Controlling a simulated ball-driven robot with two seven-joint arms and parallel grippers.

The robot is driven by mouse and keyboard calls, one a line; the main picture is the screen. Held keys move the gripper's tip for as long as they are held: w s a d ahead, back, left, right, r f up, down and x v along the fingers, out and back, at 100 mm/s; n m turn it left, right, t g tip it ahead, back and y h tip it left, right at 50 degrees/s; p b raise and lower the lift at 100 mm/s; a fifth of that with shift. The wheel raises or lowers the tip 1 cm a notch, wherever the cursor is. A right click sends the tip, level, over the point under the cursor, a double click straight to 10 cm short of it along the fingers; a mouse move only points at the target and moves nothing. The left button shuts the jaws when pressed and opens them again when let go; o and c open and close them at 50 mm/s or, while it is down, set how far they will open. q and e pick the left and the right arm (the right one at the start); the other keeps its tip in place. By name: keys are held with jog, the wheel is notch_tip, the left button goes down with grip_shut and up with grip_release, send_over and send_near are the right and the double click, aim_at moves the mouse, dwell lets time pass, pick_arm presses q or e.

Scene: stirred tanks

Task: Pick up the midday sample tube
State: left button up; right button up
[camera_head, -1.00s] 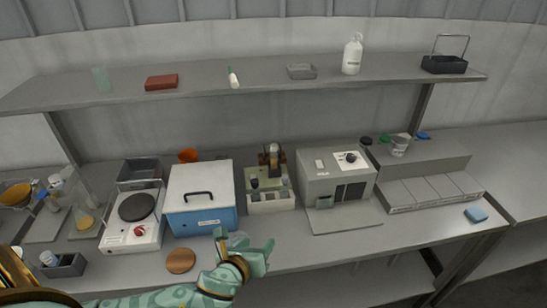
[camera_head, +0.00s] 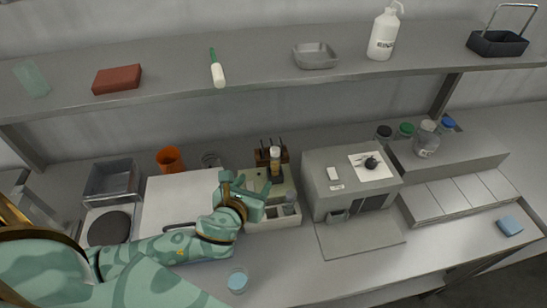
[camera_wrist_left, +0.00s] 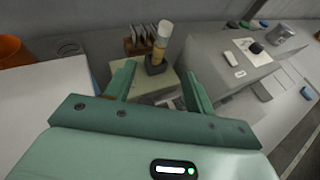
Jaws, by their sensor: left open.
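A tube with a pale top and amber lower part (camera_head: 275,157) stands upright in a small dark holder at the back of the beige unit (camera_head: 256,224). It also shows in the left wrist view (camera_wrist_left: 161,40), its base in the dark holder (camera_wrist_left: 155,66). I cannot read any label marking it as the midday sample. My left gripper (camera_head: 249,186) is open and empty above the beige unit, in front of the tube. In the left wrist view the tube appears beyond and between the fingertips (camera_wrist_left: 159,72). My right gripper is not in view.
A brown rack (camera_wrist_left: 142,42) with several upright pieces stands just behind the tube. A grey machine (camera_head: 349,182) is close on the right, a white-lidded box (camera_head: 168,205) on the left. An orange cup (camera_head: 170,159) stands behind. The shelf (camera_head: 255,62) overhangs the back.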

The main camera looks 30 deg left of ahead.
pick_arm(q)
jog(key=b, duration=0.1)
send_near(274, 160)
jog(key=x, duration=0.4)
jog(key=shift+w+a+f+b, duration=0.15)
jog(key=shift+w+a+b, duration=0.15)
jog(key=shift+w, duration=0.15)
jog(key=b+x, duration=0.1)
jog(key=x, duration=0.4)
jog(key=shift+w+d, duration=0.1)
jog(key=shift+d, duration=0.1)
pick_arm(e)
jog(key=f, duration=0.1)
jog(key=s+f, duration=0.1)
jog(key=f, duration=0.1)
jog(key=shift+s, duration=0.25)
pick_arm(q)
jog(key=c, duration=0.3)
grip_shut()
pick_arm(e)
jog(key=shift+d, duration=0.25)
